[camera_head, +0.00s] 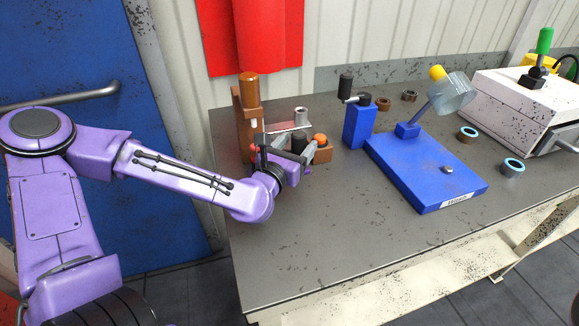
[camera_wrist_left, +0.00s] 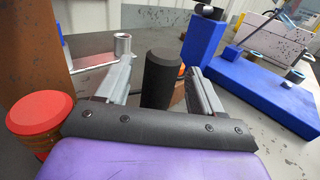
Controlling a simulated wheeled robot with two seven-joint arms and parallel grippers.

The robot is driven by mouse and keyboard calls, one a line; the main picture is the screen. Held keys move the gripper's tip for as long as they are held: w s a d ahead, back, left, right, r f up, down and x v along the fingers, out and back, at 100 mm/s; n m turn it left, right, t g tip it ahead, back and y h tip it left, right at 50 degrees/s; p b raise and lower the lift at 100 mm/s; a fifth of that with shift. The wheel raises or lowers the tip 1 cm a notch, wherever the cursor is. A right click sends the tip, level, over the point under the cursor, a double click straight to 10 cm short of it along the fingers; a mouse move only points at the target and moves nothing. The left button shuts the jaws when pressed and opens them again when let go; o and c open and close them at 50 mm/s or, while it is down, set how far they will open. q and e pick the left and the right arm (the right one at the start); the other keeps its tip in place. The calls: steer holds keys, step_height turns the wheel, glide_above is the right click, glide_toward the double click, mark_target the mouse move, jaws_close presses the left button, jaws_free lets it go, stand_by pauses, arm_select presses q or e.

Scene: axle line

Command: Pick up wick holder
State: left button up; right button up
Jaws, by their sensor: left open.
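My left gripper (camera_head: 298,152) is over the wooden fixture at the back left of the table. In the left wrist view the gripper (camera_wrist_left: 162,66) is open, with its two fingers apart. A dark cylinder (camera_wrist_left: 160,80) stands upright between and beyond the fingers, with a gap visible on each side. It also shows in the head view (camera_head: 299,142), partly hidden by the gripper. No label marks the wick holder, so I cannot tell for certain whether this cylinder is it. My right gripper is not in view.
A red-capped part (camera_wrist_left: 38,112) and a tall brown post (camera_head: 246,112) stand close to the gripper. A small metal cup (camera_head: 301,115) is behind it. A blue press plate (camera_head: 425,172), a blue block (camera_head: 359,127) and a white machine (camera_head: 525,103) stand to the right. The front table is clear.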

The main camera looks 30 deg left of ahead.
arm_select(q)
steer(key=w, duration=0.3)
steer(key=shift+w+a, duration=0.1)
steer(key=shift+w, duration=0.1)
steer(key=shift+s, duration=0.1)
steer(key=shift+c, duration=0.3)
jaws_close()
steer(key=shift+r, duration=0.1)
